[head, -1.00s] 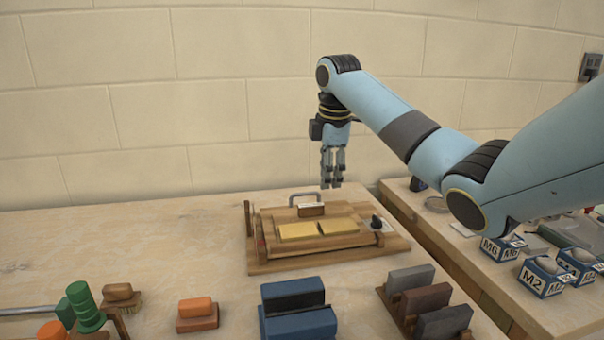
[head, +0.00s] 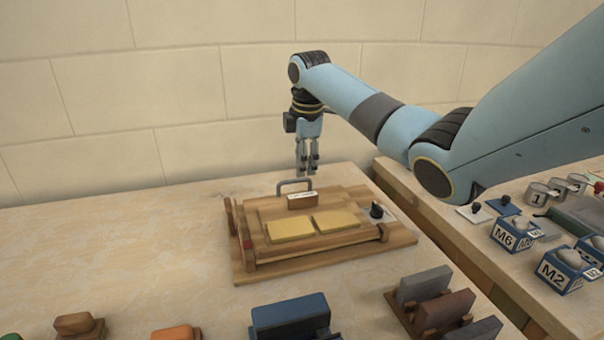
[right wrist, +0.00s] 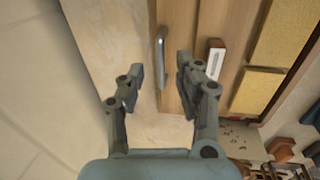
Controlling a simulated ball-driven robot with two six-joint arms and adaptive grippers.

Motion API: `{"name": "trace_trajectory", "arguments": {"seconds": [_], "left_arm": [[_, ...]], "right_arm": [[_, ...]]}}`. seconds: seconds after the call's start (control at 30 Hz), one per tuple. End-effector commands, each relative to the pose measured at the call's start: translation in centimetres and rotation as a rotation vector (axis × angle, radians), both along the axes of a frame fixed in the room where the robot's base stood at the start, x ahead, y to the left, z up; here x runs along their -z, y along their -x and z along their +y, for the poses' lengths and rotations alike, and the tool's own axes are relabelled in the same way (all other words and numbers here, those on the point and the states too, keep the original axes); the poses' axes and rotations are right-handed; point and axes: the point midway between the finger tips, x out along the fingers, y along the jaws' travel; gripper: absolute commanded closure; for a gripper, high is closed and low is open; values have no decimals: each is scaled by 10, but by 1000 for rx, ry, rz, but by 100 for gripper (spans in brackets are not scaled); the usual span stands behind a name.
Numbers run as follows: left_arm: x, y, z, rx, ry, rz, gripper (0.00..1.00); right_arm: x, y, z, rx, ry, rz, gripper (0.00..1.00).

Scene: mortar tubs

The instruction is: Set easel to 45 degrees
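The easel (head: 357,258) is a wooden board lying flat, or nearly flat, on a wooden base on the bench. Two yellow pads (head: 290,229) rest on it. A grey bar handle (head: 294,183) stands at its back edge, behind a small wooden block with a white label (head: 302,200). A black knob (head: 376,210) is at its right side. My right gripper (head: 307,172) is open and empty, just above and behind the handle. In the right wrist view, the handle (right wrist: 161,50) appears between the open fingertips (right wrist: 158,75), apparently without contact. My left gripper is out of view.
In front stand a blue block (head: 290,312), a rack of grey and brown blocks (head: 428,300) and an orange-topped block (head: 176,333). A second bench at right holds labelled blue-and-white cubes (head: 515,233). The wall is close behind; the bench left of the easel is clear.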

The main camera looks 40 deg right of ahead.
Motion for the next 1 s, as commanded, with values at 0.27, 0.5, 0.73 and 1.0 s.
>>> {"name": "trace_trajectory", "arguments": {"seconds": [0.27,0.5,0.73,1.0], "left_arm": [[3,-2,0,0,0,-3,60],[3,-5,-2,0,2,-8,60],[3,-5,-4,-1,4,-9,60],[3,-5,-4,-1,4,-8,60]], "right_arm": [[35,-6,-3,0,0,-1,66],[38,-7,-4,-1,1,-1,66],[38,-7,-4,-1,1,-1,84],[38,-7,-4,-1,1,-1,100]]}}
